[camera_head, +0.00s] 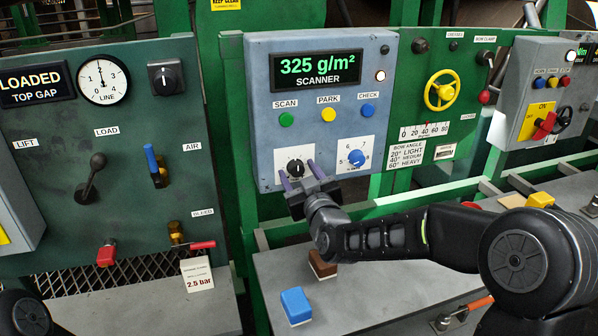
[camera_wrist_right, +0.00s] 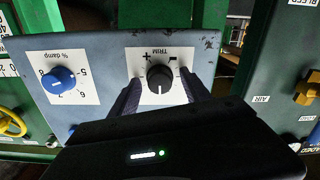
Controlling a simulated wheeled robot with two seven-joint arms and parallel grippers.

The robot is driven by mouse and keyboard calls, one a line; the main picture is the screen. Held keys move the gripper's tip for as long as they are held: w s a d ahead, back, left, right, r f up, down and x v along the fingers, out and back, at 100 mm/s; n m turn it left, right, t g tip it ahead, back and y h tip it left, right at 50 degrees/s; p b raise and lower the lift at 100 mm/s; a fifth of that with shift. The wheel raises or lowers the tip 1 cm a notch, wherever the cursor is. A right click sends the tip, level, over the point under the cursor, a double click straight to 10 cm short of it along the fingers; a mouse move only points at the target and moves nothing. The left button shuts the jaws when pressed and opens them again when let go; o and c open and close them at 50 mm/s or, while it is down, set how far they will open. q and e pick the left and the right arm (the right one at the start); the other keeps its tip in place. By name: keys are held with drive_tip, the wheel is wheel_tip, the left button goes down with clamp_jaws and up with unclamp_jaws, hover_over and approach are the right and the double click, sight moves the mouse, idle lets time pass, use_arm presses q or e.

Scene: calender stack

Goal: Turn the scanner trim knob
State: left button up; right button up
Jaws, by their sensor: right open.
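The black scanner trim knob (camera_head: 295,167) sits on a white plate at the lower left of the blue-grey scanner panel (camera_head: 262,130). In the right wrist view the knob (camera_wrist_right: 160,78) has a white pointer line and a TRIM label with plus and minus marks. My right gripper (camera_head: 297,176) is open, its two fingers reaching up to the panel just below the knob. In the wrist view the fingers (camera_wrist_right: 160,98) stand on either side of the knob's lower part; I cannot tell whether they touch it. My left gripper does not show.
A blue % damp knob (camera_head: 356,158) is close to the right of the trim knob. Green, yellow and blue buttons (camera_head: 327,114) are above, under the 325 g/m² display (camera_head: 318,70). A blue block (camera_head: 296,306) and a brown block (camera_head: 322,264) lie on the grey bench (camera_head: 270,268) below.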

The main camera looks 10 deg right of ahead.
drive_tip(key=shift+c, duration=0.4)
clamp_jaws()
